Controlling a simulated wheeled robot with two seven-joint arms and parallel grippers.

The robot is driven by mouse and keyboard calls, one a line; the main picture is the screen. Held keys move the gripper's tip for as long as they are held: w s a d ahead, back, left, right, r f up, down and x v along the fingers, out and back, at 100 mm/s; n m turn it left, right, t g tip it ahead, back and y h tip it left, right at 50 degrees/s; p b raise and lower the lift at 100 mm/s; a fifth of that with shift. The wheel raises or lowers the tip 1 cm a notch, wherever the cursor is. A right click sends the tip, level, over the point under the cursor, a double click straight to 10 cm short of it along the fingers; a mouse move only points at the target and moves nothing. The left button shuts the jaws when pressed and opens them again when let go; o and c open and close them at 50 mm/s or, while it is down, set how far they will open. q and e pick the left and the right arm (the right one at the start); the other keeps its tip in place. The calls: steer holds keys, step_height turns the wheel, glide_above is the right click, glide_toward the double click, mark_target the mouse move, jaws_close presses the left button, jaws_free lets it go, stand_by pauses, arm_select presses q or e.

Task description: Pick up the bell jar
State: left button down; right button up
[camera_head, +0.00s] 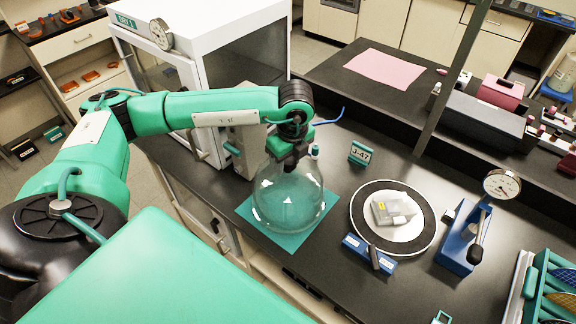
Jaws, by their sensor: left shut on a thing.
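The bell jar (288,205) is a clear glass dome over a teal mat (263,234) on the black bench, left of centre. My left gripper (290,163) is at the top of the jar, pointing down, and is shut on it there. My right gripper is out of view.
Right of the jar is a round white plate with a black rim (423,249), bearing a small grey block (392,209). A blue dial gauge stand (465,238) is further right. A white cabinet (240,63) stands behind my left arm. A 3-47 sign (360,153) stands near the jar.

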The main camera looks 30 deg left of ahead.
arm_select(q)
step_height(320, 180, up, 10)
steer(key=b, duration=0.3)
steer(key=shift+b, duration=0.3)
step_height(320, 180, up, 9)
steer(key=shift+r, duration=0.1)
steer(key=c, duration=1.7)
jaws_free()
jaws_close()
